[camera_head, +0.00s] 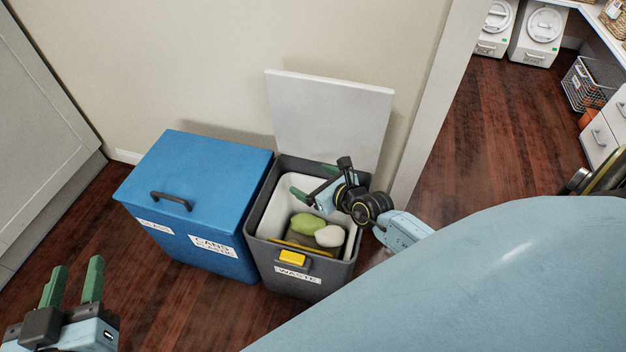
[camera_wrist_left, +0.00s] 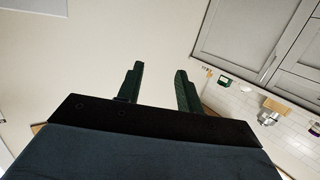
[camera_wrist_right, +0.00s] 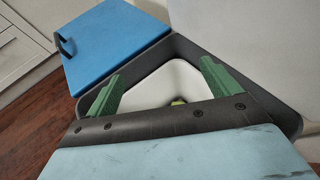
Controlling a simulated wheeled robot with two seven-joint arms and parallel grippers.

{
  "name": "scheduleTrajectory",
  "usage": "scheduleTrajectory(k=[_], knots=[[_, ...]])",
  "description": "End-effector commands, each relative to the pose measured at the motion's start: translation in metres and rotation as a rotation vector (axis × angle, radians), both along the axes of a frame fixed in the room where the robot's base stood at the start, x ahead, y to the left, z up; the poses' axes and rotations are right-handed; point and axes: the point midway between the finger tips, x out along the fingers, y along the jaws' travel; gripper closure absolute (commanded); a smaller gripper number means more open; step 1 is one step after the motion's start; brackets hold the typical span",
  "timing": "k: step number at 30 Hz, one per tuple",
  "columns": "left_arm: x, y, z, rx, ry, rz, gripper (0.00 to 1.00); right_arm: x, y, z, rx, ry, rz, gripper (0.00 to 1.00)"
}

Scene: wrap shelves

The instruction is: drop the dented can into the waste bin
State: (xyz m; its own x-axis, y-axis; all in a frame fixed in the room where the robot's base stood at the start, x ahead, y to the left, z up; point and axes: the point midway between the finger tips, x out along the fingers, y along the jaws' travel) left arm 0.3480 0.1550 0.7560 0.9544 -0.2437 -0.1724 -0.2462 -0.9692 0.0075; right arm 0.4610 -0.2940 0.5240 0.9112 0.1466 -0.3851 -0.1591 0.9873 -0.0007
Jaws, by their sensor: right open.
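The waste bin (camera_head: 327,284) is dark grey with a white inner liner, a yellow latch and a WASTE label. Its pale lid (camera_head: 330,113) stands raised behind it. My right gripper (camera_head: 312,190) is over the open bin, fingers apart and empty. In the right wrist view its green fingers (camera_wrist_right: 160,80) frame the bin's opening, and a bit of green content shows below. I cannot make out a dented can in any view. My left gripper (camera_head: 72,272) is open and empty at the lower left, away from the bin; its fingers (camera_wrist_left: 159,70) face a wall.
A green lump (camera_head: 308,224) and a whitish lump (camera_head: 330,236) lie in the bin. A closed blue CANS bin (camera_head: 205,170) with a dark handle stands beside it on the left.

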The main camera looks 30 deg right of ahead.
Motion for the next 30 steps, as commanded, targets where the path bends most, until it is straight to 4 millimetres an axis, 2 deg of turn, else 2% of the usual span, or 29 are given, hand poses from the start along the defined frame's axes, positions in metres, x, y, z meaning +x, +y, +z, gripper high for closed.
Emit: scheduleTrajectory(k=[8,15,27,30], knots=[[-0.019,0.015,-0.043,0.08,0.285,0.023,0.64,-0.024,-0.004,0.013,0.0,-0.001,-0.001,0.12],[-0.048,0.03,-0.076,0.144,0.537,0.043,0.64,-0.046,-0.008,0.022,0.001,0.0,0.0,0.12],[-0.111,0.057,-0.111,0.235,0.933,0.078,0.64,-0.084,-0.014,0.038,0.001,-0.002,-0.001,0.12],[-0.121,0.062,-0.118,0.251,0.998,0.084,0.64,-0.096,-0.016,0.043,-0.001,0.0,0.0,0.12]])
